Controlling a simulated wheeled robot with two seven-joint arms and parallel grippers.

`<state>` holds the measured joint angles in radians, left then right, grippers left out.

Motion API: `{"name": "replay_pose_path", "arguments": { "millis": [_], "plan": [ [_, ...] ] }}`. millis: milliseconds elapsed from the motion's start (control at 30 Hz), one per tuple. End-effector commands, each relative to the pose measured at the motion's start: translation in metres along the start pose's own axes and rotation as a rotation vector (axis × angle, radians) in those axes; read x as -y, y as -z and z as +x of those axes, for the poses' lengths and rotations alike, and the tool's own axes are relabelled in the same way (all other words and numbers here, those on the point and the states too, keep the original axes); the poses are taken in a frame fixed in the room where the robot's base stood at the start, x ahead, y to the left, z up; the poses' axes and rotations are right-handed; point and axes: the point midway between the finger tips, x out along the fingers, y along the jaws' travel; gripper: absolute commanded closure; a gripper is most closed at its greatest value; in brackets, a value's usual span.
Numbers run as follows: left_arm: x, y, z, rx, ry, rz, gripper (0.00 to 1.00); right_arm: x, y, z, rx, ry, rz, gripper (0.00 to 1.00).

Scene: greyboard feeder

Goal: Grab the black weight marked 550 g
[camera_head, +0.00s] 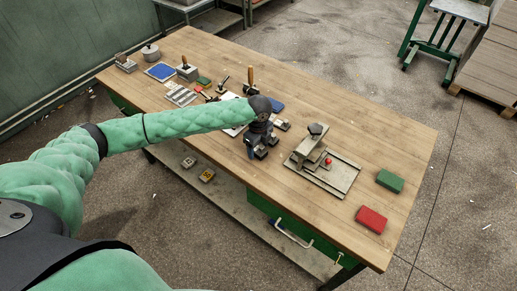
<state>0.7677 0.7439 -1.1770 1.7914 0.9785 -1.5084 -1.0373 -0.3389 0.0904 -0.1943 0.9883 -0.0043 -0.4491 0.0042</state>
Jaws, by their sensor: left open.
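My left arm reaches across the table from the left. My left gripper (262,147) is low over the wooden table, jaws open, left of the grey feeder fixture (335,180). Some small grey pieces lie close around the gripper; whether it touches them I cannot tell. A small dark knob-like piece (317,129) sits on top of the fixture's raised grey block. I can read no 550 g marking anywhere, so I cannot tell whether this piece is the weight. My right gripper is not in view.
A red ball (328,161) shows on the fixture. A green block (390,181) and a red block (372,219) lie to its right. A blue pad (161,71), a grey pot (151,52) and several tools crowd the far left. The table's right end is mostly clear.

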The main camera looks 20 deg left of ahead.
Motion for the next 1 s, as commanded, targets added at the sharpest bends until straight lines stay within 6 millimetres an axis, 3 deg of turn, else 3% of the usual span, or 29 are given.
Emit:
{"name": "replay_pose_path", "arguments": {
  "millis": [267,367,600,633,1000],
  "plan": [
    [0.0000,0.0001,0.0032,0.000,0.001,0.000,0.35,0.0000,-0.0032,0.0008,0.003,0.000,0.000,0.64],
    [0.0000,0.0001,0.0031,0.000,0.001,0.000,0.50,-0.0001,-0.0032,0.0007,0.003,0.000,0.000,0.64],
    [-0.0001,-0.0001,0.0029,0.000,0.001,0.000,0.97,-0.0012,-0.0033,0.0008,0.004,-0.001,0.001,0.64],
    [-0.0001,-0.0001,0.0029,0.000,0.001,0.000,1.00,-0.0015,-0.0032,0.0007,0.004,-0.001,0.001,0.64],
    [0.0010,-0.0006,-0.0058,-0.001,0.003,-0.001,1.00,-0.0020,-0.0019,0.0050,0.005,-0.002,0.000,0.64]
  ]
}}
